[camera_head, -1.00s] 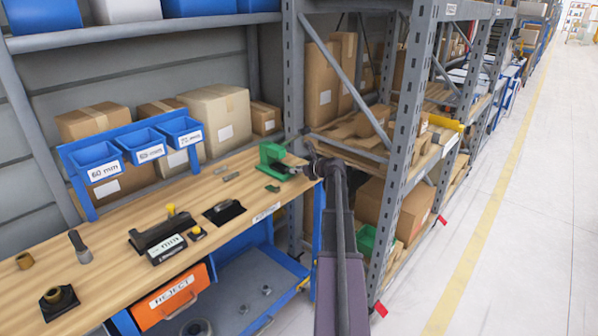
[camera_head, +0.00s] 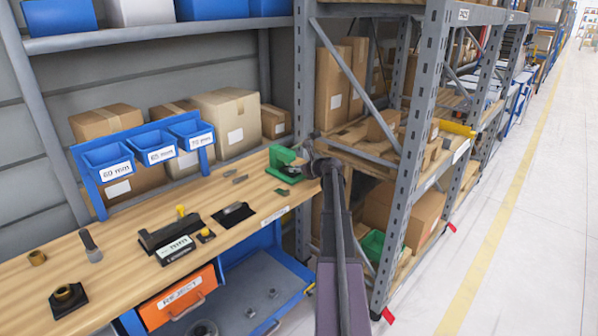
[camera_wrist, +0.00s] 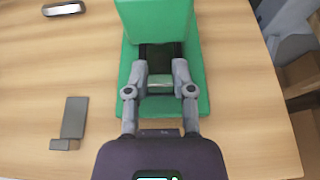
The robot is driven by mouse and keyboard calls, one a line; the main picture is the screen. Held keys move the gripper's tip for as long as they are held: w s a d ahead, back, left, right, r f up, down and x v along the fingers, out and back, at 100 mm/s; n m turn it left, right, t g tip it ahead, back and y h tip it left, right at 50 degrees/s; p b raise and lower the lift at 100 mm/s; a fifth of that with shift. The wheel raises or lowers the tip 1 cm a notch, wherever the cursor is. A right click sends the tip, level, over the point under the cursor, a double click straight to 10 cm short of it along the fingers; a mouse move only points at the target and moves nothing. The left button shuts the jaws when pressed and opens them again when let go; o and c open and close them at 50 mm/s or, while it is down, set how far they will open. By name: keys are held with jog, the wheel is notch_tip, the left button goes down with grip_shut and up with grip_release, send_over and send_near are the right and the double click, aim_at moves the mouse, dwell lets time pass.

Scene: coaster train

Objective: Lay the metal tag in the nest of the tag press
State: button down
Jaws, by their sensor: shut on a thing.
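The tag press (camera_head: 283,156) is a green block-like device at the right end of the wooden bench. In the wrist view its green body (camera_wrist: 158,22) stands on a green base, with a dark recess at its foot. My gripper (camera_wrist: 160,76) is over the front of that base, fingers pointing at the recess. It is shut on a small flat piece, apparently the metal tag (camera_wrist: 160,84), which looks greenish-grey between the fingertips. Whether the tag touches the nest cannot be told. In the head view my gripper (camera_head: 308,169) is at the press's right side.
A small dark bracket (camera_wrist: 70,122) lies on the bench left of the press in the wrist view. A bright metal piece (camera_wrist: 64,9) lies farther off. A grey rack post (camera_head: 301,100) stands close behind the press. Blue bins (camera_head: 108,156) stand farther left.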

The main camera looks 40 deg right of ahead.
jog(key=shift+w, duration=0.4)
jog(key=shift+c, duration=2)
grip_release()
jog(key=shift+s, duration=0.15)
jog(key=v, duration=0.2)
jog(key=f+p+v, duration=0.1)
jog(key=v, duration=0.4)
jog(key=shift+s+f, duration=0.2)
jog(key=shift+s, duration=0.1)
jog(key=r+p, duration=0.1)
jog(key=p, duration=0.1)
jog(key=s+r+p, duration=0.1)
jog(key=r, duration=0.1)
jog(key=shift+s+r+p, duration=0.2)
jog(key=shift+s+p, duration=0.05)
jog(key=shift+p, duration=0.1)
jog(key=s+a+f+b, duration=0.2)
jog(key=s+a, duration=1)
jog(key=s, duration=0.2)
jog(key=shift+s+a+f, duration=0.2)
jog(key=shift+f, duration=0.05)
